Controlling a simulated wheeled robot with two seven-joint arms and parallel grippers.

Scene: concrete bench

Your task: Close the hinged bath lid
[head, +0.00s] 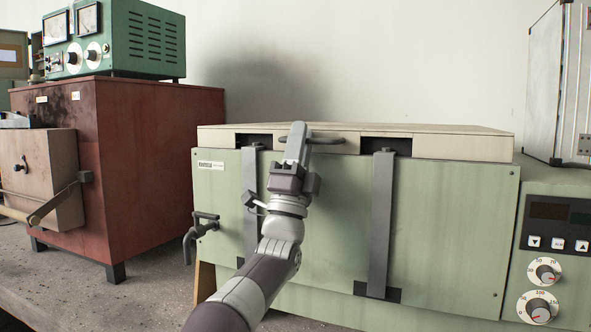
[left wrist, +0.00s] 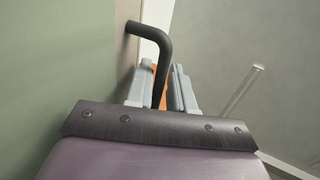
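The bath (head: 330,220) is a green box with a cream lid (head: 440,137) on top. The lid lies flat or nearly flat; I cannot tell whether a small gap remains under it. A grey bar handle (head: 328,140) sticks out from the lid's front edge. My left gripper (head: 297,140) is at the left part of this handle. In the left wrist view the dark bent handle (left wrist: 160,75) passes between the fingers of my left gripper (left wrist: 160,92), which look closed on it. The fingers hide part of the handle in the head view. My right gripper is not in view.
Two grey straps (head: 382,225) run down the bath's front. A tap (head: 200,230) sticks out at its left. A control panel (head: 553,260) with dials is at the right. A red-brown cabinet (head: 150,160) carries a green instrument (head: 145,45). The wall (head: 370,60) is behind.

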